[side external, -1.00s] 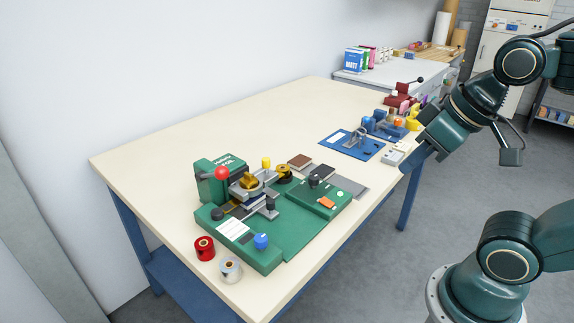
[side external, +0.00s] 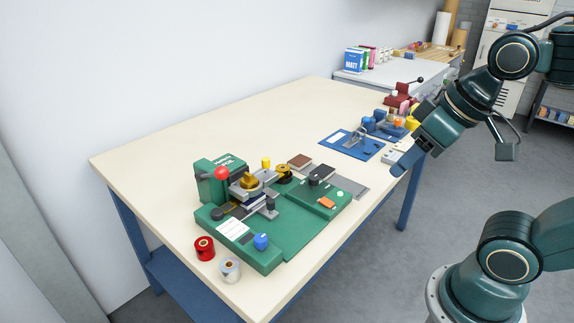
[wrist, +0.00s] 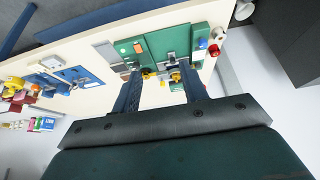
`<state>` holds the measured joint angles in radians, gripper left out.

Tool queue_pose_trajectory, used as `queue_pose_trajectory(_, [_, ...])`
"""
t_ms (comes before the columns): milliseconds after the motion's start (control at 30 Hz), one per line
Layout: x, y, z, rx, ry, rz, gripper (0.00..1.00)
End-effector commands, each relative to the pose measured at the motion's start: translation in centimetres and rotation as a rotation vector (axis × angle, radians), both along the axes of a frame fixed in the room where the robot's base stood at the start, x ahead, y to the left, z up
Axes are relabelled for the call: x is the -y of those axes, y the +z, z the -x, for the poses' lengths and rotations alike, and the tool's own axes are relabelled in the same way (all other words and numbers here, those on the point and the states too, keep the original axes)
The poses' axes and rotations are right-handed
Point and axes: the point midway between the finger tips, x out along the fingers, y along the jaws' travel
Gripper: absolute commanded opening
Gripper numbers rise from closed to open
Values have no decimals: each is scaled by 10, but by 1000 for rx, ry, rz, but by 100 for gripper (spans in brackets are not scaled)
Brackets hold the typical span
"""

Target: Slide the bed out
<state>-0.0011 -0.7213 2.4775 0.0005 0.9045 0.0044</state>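A green foil press (side external: 285,235) stands at the near end of the table, with a red-knobbed head block at its back left. A grey metal bed-like part (side external: 262,200) with a brass piece and a yellow knob sits below and beside the head; I cannot tell its exact slide position. The press also shows in the wrist view (wrist: 168,40), ahead of the fingers. My gripper (wrist: 160,66) is open and empty, its two fingers apart. In the side view my gripper (side external: 402,163) is above the table's right edge, well away from the press, its fingertips hard to make out.
A red spool (side external: 204,249) and a clear-white spool (side external: 230,269) stand at the near corner. A brown block (side external: 300,161) and a grey mat lie behind the press. A blue device (side external: 352,145) and a red lever press (side external: 402,97) stand farther back. The table's left half is clear.

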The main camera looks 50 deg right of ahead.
Motion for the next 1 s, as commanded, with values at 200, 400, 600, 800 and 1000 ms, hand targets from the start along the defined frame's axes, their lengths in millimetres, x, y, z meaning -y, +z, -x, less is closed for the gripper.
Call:
queue_pose_trajectory(200, [-1,10,-25,-47,-11,-6,43])
queue_pose_trajectory(400, [-2,18,-62,-105,-28,-14,43])
queue_pose_trajectory(600, [-4,20,-101,-165,-47,-20,43])
queue_pose_trajectory(800, [-6,14,-142,-226,-65,-24,43])
queue_pose_trajectory(1000, [-9,0,-183,-286,-84,-27,43])
